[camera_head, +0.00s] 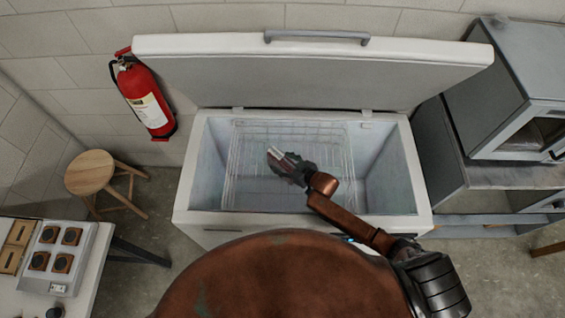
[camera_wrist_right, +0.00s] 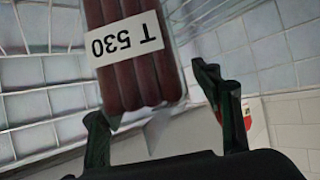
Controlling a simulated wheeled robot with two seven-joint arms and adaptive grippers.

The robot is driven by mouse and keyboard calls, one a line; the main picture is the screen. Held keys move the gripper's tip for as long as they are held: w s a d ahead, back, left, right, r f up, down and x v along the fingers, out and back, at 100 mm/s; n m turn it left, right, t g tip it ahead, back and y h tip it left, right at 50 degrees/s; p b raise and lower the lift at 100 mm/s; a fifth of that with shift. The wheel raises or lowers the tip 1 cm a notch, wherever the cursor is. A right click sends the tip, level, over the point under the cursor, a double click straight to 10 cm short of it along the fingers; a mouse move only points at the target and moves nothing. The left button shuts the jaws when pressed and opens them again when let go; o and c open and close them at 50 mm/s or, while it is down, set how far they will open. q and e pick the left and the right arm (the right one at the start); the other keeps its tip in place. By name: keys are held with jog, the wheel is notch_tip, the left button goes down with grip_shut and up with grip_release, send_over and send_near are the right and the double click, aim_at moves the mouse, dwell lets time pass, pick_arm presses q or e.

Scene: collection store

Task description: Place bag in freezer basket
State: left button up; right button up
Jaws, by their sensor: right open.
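The bag (camera_wrist_right: 130,78) is a dark red, ribbed packet with a white label reading T 530, upside down in the right wrist view. In the head view the bag (camera_head: 279,158) is small, at the tip of my right gripper (camera_head: 292,166). My right gripper is open, its two dark fingers on either side of the bag's near end in the wrist view; I cannot tell whether they touch it. The wire freezer basket (camera_head: 335,133) is inside the open chest freezer (camera_head: 424,195), below the gripper and bag. Whether the bag rests on the basket is unclear. My left gripper is out of view.
The freezer lid (camera_head: 310,75) stands raised at the back. A red fire extinguisher (camera_head: 146,98) hangs on the wall at left, above a wooden stool (camera_head: 91,172). A grey cabinet (camera_head: 490,178) stands right of the freezer. A table (camera_head: 88,270) is at lower left.

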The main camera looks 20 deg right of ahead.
jog(key=p+v, duration=0.2)
jog(key=v, duration=1)
jog(key=shift+r, duration=0.4)
jog(key=shift+c, duration=0.5)
